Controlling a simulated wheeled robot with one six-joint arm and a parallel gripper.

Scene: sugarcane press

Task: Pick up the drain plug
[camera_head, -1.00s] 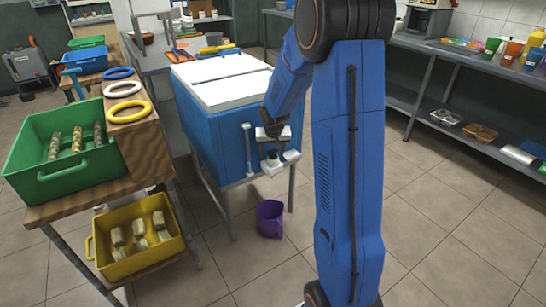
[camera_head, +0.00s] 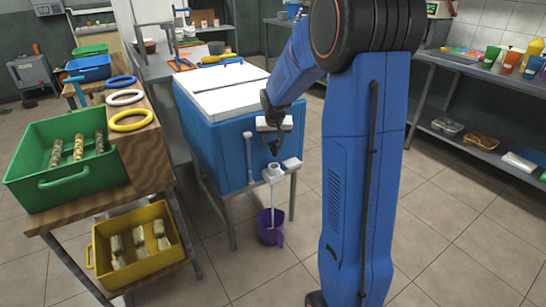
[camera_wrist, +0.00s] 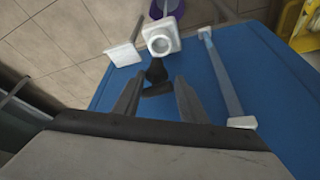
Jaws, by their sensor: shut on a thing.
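The drain plug (camera_wrist: 156,71) is a small black piece in the wrist view, between the fingertips of my gripper (camera_wrist: 157,84). My gripper is shut on it. The plug is just clear of the white drain fitting (camera_wrist: 161,42), whose round opening shows uncovered. In the head view my gripper (camera_head: 274,143) is at the front of the blue cooler (camera_head: 213,135), a little above the white drain fitting (camera_head: 273,174). The plug is too small and dark to tell apart from my fingers there. A thin pale stream runs from the fitting down into the purple jug (camera_head: 270,230).
A white ledge (camera_head: 292,163) and an upright clear tube (camera_head: 249,158) flank the fitting. A wooden stand with a green crate (camera_head: 65,185) and a yellow crate (camera_head: 140,277) is at left. A shelf with cups stands at right. The floor between is clear.

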